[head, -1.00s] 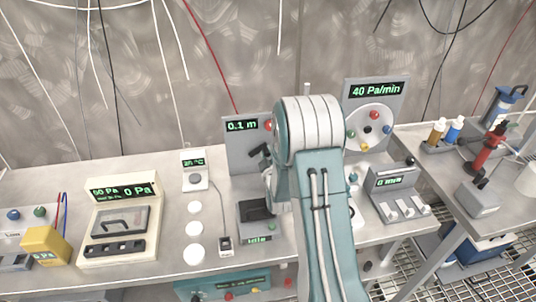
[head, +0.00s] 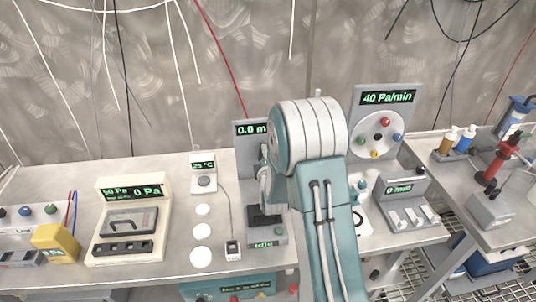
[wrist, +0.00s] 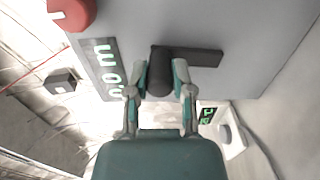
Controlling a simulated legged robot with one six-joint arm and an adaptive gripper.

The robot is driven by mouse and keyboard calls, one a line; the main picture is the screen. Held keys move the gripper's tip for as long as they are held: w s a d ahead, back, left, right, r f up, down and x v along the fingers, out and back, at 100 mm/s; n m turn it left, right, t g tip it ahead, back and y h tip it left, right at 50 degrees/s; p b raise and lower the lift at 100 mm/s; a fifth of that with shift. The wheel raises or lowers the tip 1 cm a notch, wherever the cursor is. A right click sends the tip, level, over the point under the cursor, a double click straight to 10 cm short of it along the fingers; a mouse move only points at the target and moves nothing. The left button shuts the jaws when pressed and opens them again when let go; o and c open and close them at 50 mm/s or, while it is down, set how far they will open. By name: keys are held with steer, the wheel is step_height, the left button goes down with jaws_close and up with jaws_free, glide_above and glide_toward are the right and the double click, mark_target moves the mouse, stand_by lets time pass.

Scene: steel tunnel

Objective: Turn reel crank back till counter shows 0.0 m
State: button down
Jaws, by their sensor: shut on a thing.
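The reel's grey panel (head: 243,152) stands at the back of the bench, partly hidden by my arm in the head view. Its counter (head: 252,128) reads 0.0 m in green; the same counter (wrist: 102,68) shows sideways in the wrist view. The reel crank (wrist: 205,57) is a dark arm with a black knob (wrist: 160,72) at its end. My gripper (wrist: 162,78) is shut on that knob, one finger on each side. In the head view my arm hides most of the crank and the gripper's tips. A red knob (wrist: 74,12) sits beside the counter.
A gauge box reading 0 Pa (head: 130,215) and a yellow block (head: 57,242) stand at left. A dial panel reading 40 Pa/min (head: 381,125) and a switch box (head: 405,205) stand at right. White discs (head: 201,231) lie on the bench left of my arm.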

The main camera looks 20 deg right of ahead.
steer(key=shift+a+f+n, duration=0.2)
steer(key=shift+a+n, duration=0.1)
steer(key=shift+n, duration=0.2)
steer(key=c, duration=0.7)
jaws_free()
steer(key=shift+f, duration=0.1)
steer(key=shift+o, duration=1.1)
steer(key=v, duration=1.2)
steer(key=shift+w, duration=0.1)
